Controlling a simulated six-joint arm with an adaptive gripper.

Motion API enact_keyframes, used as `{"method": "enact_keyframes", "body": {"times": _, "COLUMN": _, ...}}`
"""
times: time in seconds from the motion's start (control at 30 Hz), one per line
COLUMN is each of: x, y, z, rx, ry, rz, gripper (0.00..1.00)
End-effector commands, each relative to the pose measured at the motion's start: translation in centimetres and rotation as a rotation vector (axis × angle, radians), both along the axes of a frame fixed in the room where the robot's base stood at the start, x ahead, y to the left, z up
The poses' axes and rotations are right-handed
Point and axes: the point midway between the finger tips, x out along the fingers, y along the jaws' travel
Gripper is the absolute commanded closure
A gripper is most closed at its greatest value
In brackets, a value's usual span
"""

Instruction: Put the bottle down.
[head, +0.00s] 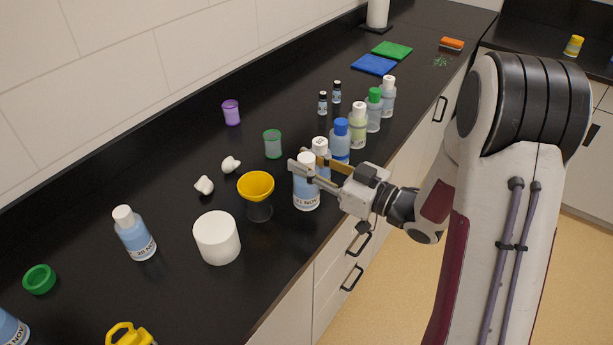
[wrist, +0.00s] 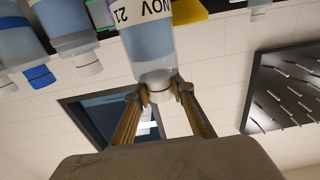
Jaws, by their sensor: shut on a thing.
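A bottle (head: 306,190) of pale blue liquid with a white cap and a date label stands upright at the near end of the bottle row. My gripper (head: 305,166) reaches in from the right and is shut on its white cap. In the wrist view the bottle (wrist: 150,42) appears inverted, its label reading "NOV 21". My gripper (wrist: 161,91) has a fingertip on each side of the cap there. The bottle's base is close to the black counter (head: 180,290) in the head view; I cannot tell whether it touches. My fingers partly cover its upper part.
Right behind stand a white-capped bottle (head: 320,147), a blue-capped bottle (head: 340,137) and several others in a row. A yellow funnel (head: 256,186) and a white cylinder (head: 217,240) stand to the left. Another bottle (head: 135,234) stands farther left. The counter's front edge is close.

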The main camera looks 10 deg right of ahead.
Motion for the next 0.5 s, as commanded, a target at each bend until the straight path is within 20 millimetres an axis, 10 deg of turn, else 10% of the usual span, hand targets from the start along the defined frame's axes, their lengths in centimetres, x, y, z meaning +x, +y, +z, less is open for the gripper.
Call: {"method": "enact_keyframes", "body": {"times": 0.5, "x": 0.0, "y": 0.0, "z": -2.7, "rx": 0.002, "ry": 0.002, "rz": 0.000, "gripper": 1.00}}
